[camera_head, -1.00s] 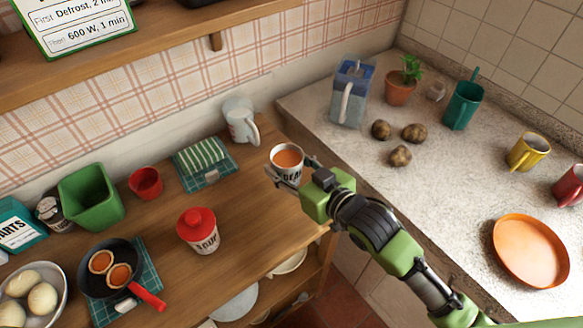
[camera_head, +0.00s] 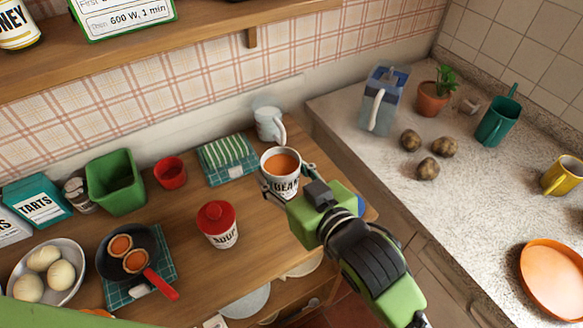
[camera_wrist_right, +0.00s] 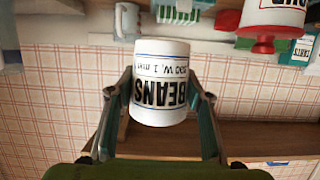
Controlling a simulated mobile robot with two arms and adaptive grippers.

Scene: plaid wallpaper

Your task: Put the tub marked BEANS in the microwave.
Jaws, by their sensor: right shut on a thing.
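The BEANS tub (camera_head: 284,186) is white with black lettering and an open top showing orange-brown contents. My right gripper (camera_head: 285,183) is shut on its sides and holds it upright above the wooden counter. In the right wrist view, the tub (camera_wrist_right: 160,85) appears upside down between both fingers (camera_wrist_right: 163,100); smaller print ending in "1 min" also shows on it. No microwave shows in these views. My left gripper is not in view.
A red-lidded SOUP tub (camera_head: 218,226), a striped cloth (camera_head: 226,155) and a pale mug (camera_head: 268,124) are near the held tub. A pan (camera_head: 128,250) lies left. The speckled worktop (camera_head: 370,150) at right bears a carton, potatoes and a plant.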

